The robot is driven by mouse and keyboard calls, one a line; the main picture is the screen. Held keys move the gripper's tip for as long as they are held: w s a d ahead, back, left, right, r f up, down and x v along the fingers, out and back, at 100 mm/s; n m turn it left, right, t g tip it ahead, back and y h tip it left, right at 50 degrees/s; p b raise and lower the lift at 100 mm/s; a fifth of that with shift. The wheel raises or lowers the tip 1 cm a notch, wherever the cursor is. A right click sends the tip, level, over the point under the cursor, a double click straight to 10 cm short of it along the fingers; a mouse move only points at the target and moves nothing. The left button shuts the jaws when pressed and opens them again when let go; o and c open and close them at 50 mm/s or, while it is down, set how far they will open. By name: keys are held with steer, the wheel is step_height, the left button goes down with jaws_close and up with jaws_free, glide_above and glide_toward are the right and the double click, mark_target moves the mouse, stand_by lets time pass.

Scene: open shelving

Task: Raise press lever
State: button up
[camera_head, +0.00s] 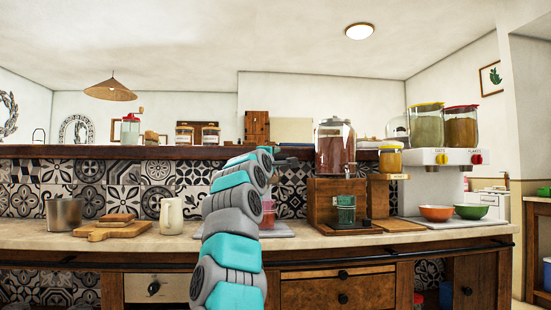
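My arm rises from the bottom of the head view and bends at the top toward a small dark shape at its far end. That shape may be my gripper (286,156); it is too small to show its fingers. No press lever can be made out clearly. Behind my arm, a pinkish-red container (268,213) stands over a flat grey base (297,229) on the counter, partly hidden by my arm. I cannot tell whether it belongs to the press, or whether my gripper touches anything.
A wooden drink dispenser (322,203) with a glass jar stands right of my arm. A cream pitcher (171,216), bread board (110,230) and metal pot (64,214) stand left.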

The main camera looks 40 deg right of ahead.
jaws_close()
stand_by(1.0)
